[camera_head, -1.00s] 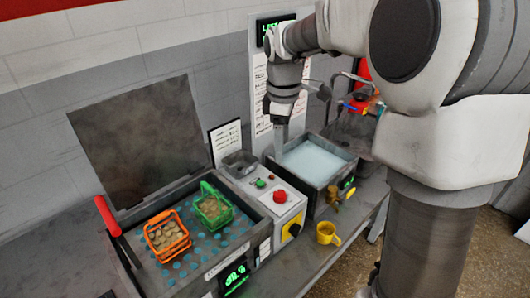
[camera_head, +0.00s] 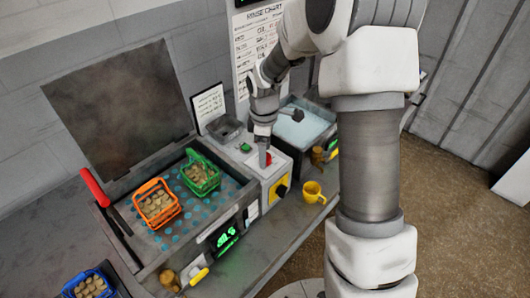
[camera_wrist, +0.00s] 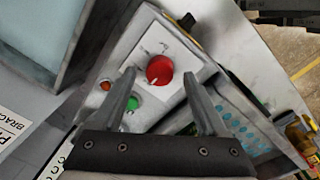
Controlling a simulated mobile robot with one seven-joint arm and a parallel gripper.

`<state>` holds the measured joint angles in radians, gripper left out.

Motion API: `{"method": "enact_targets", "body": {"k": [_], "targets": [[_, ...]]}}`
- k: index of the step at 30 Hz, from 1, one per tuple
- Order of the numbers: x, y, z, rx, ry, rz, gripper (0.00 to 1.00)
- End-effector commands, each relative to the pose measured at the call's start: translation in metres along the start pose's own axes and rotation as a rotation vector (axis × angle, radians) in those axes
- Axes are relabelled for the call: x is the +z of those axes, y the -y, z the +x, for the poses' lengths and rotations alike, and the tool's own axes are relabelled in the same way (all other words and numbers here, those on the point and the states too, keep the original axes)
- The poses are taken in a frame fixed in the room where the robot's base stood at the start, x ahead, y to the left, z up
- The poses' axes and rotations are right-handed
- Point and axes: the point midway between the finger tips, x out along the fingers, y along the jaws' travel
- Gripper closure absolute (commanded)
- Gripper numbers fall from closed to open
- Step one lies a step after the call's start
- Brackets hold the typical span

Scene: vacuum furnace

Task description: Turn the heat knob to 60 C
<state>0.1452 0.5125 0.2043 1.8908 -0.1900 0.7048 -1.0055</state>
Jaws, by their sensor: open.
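The red round knob (camera_wrist: 159,70) has a light mark on its face and sits on a white plate on top of the grey control box. In the head view the same knob (camera_head: 265,160) shows partly, just under my gripper (camera_head: 263,140). In the wrist view my gripper (camera_wrist: 159,75) is open and empty, with one fingertip on each side of the knob. I cannot tell whether the fingers touch it. A green lit display (camera_head: 227,238) is on the front of the left bath; its digits are too blurred to read surely.
A green button (camera_wrist: 133,103) and an orange light (camera_wrist: 105,86) are beside the knob. A yellow plate with a dark switch (camera_head: 281,189) is on the box front. Orange (camera_head: 157,203) and green (camera_head: 201,173) baskets are in the left bath. A yellow mug (camera_head: 313,192) stands at right.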

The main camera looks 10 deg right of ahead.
Motion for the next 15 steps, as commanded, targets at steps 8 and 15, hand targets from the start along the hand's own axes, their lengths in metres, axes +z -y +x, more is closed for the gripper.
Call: {"method": "enact_targets", "body": {"k": [8,15], "targets": [[0.0003,0.0004,0.0123,0.0,0.0,0.001,0.24],[0.0002,0.0003,0.012,0.0,0.0,0.001,0.37]]}}
